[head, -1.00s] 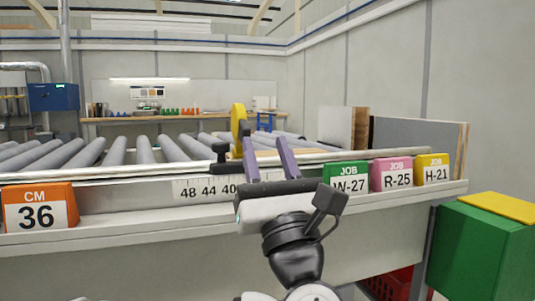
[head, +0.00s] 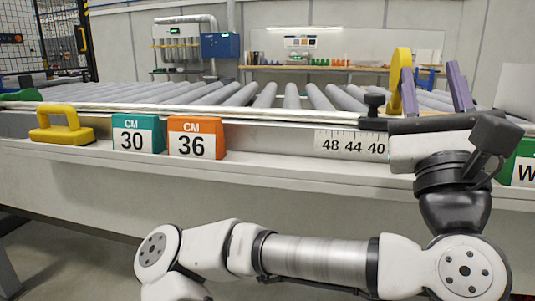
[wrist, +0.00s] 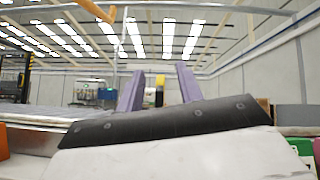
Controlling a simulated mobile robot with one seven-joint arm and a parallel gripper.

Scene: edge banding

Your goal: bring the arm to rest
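My gripper (head: 434,88) is at the right of the head view, in front of the roller bench. Its two purple fingers point up and stand apart, with nothing held between them. In the wrist view the gripper (wrist: 160,86) also shows both fingers apart, against the ceiling and far wall. My arm runs low across the front of the bench, bent at its joints.
The bench ledge carries a yellow handled block (head: 62,128), a teal "30" sign (head: 138,133), an orange "36" sign (head: 196,138) and a partly hidden green job sign (head: 525,163). A yellow disc (head: 398,75) and black knob (head: 374,103) stand by the gripper.

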